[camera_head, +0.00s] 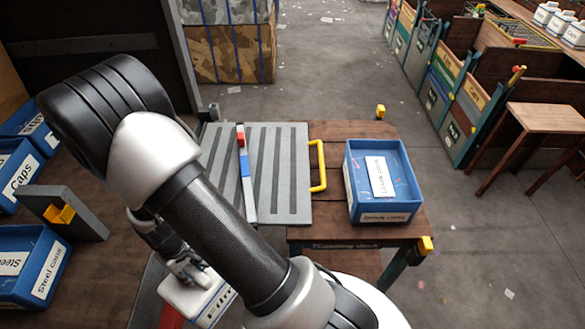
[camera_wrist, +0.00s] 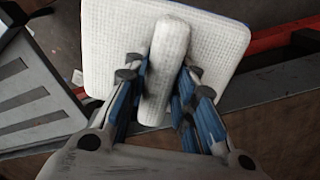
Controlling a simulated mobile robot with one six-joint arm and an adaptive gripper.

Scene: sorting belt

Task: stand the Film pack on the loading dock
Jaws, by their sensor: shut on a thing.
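The Film pack (camera_head: 188,301) is a white block with a printed label, partly readable, at the lower left of the head view, partly hidden by my arm. My gripper (camera_head: 186,268) is at its top. In the wrist view, my gripper's two blue-padded fingers (camera_wrist: 162,85) are shut on the raised white grip bar of the pack (camera_wrist: 108,38). The loading dock (camera_head: 345,243) is a wooden table with its name on the front edge. A grey ribbed plate (camera_head: 287,207) with a yellow handle lies on its left part. The pack is left of and nearer than the plate.
A blue labelled bin (camera_head: 402,207) stands on the dock's right part. A thin red, blue and white bar (camera_head: 246,177) lies across the plate. Blue bins, including Steel cans (camera_head: 48,272), are at the left. Bare wood shows between plate and blue bin.

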